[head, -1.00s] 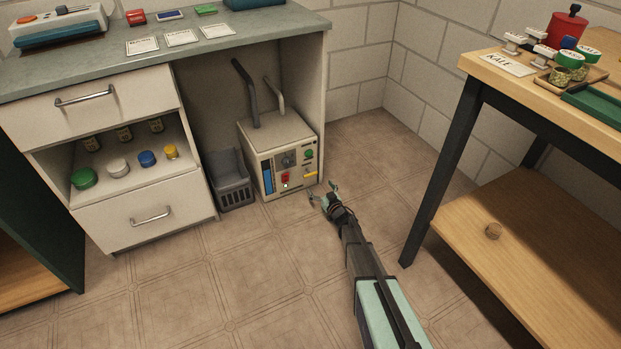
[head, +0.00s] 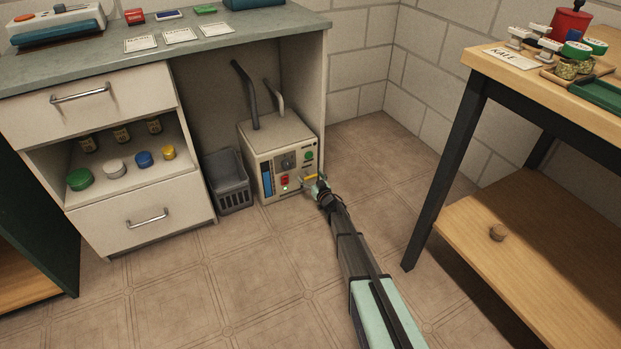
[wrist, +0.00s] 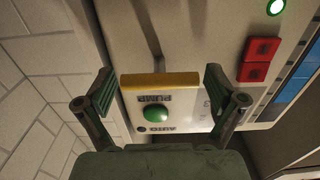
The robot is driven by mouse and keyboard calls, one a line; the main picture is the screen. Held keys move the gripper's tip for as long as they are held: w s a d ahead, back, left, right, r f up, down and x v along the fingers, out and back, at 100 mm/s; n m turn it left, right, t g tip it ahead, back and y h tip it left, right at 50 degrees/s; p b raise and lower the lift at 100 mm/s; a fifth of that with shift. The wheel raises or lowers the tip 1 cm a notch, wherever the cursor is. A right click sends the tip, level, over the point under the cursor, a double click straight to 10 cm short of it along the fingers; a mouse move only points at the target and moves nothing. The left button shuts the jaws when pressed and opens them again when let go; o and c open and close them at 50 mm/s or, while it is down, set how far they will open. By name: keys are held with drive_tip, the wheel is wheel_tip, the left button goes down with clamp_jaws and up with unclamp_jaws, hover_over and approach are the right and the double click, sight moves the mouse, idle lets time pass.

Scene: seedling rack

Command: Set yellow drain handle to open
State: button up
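The yellow drain handle (head: 309,177) is on the lower right of the front of a cream pump box (head: 283,132). In the wrist view the handle (wrist: 160,80) is a yellow bar lying across the picture, beside a slot in the panel. My gripper (head: 315,185) is at the box front by the handle. In the wrist view my gripper (wrist: 158,88) is open, with one finger beyond each end of the bar. I cannot tell whether either finger touches it.
A grey basket (head: 230,182) stands left of the box. A wooden bench (head: 505,75) stands at the right. The floor in front is clear.

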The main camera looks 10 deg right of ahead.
sight(311, 177)
drive_tip(key=c, duration=1)
drive_tip(key=shift+o, duration=0.2)
drive_tip(key=p+v, duration=0.1)
drive_tip(key=v, duration=0.3)
drive_tip(key=shift+s+r, duration=0.1)
drive_tip(key=shift+s, duration=0.15)
drive_tip(key=o, duration=1.4)
drive_tip(key=shift+d, duration=0.1)
drive_tip(key=shift+o, duration=0.2)
drive_tip(key=shift+s, duration=0.1)
drive_tip(key=v, duration=1.1)
drive_tip(key=shift+s, duration=0.35)
drive_tip(key=shift+d, duration=0.15)
